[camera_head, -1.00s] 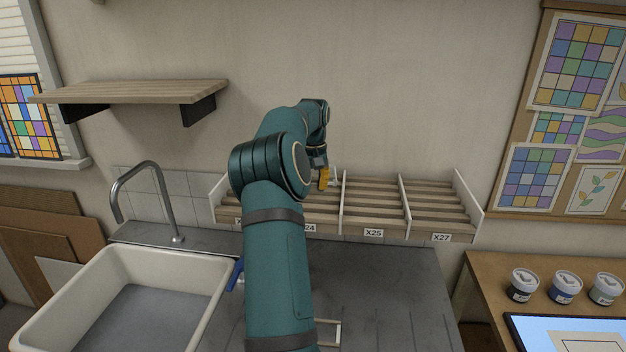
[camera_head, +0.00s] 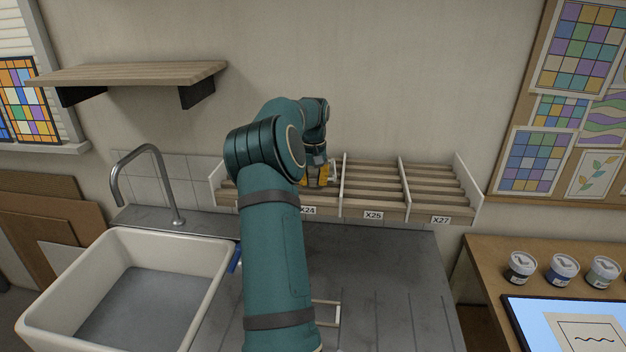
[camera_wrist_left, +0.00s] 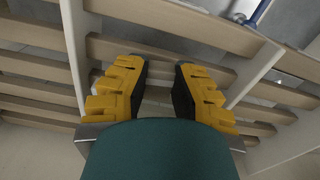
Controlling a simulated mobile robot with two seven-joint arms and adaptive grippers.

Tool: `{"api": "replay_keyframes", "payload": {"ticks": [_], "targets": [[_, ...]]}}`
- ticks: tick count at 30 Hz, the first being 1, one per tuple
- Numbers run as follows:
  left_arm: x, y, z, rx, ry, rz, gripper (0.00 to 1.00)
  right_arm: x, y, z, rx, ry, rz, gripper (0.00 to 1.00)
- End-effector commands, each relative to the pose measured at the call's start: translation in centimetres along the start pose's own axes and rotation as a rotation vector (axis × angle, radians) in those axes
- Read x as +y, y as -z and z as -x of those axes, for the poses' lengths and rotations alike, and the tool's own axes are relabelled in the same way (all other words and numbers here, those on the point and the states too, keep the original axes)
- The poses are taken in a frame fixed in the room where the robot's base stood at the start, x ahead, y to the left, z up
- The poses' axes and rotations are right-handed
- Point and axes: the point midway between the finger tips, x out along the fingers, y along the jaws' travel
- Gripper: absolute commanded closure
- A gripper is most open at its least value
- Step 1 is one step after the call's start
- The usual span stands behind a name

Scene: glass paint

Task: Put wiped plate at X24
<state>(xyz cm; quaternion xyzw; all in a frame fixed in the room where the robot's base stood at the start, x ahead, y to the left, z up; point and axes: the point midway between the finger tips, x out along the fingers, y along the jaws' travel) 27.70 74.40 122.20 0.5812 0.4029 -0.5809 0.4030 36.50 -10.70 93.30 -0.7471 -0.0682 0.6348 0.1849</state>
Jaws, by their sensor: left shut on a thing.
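My left gripper (camera_head: 318,182) is low over the X24 bay of the slatted wooden rack, whose X24 label (camera_head: 308,210) is partly covered by my arm. In the left wrist view, the yellow fingers of my left gripper (camera_wrist_left: 160,85) point towards the slats with a gap between their dark pads. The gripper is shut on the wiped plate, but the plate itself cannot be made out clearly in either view. Whether it touches the slats cannot be told. My right gripper is not in view.
White dividers (camera_head: 403,183) separate the rack bays. X25 (camera_head: 373,215) and X27 (camera_head: 440,219) look empty. A sink (camera_head: 225,275) with a tap (camera_head: 152,165) is at left. A blue-handled thing (camera_head: 235,262) lies beside the sink. Paint jars (camera_head: 562,270) stand on the right table.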

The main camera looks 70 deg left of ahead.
Motion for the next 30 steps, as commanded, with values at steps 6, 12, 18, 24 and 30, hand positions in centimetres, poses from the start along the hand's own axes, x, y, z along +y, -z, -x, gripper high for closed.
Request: {"api": "replay_keyframes", "payload": {"ticks": [6, 12, 18, 24, 30], "targets": [[0.00, 0.02, -0.06, 0.001, 0.000, 0.000, 1.00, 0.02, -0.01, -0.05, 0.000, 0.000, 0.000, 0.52], [0.00, 0.02, -0.29, 0.001, 0.000, 0.000, 1.00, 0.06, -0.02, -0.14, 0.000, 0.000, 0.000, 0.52], [0.02, 0.01, -0.51, 0.001, 0.000, -0.001, 1.00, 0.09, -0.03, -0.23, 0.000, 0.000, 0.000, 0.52], [0.03, 0.01, -0.72, 0.001, 0.000, -0.001, 1.00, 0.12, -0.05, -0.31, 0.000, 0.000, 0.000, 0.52], [0.04, 0.01, -0.94, 0.001, 0.000, -0.001, 1.00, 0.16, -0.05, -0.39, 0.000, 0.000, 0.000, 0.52]]}}
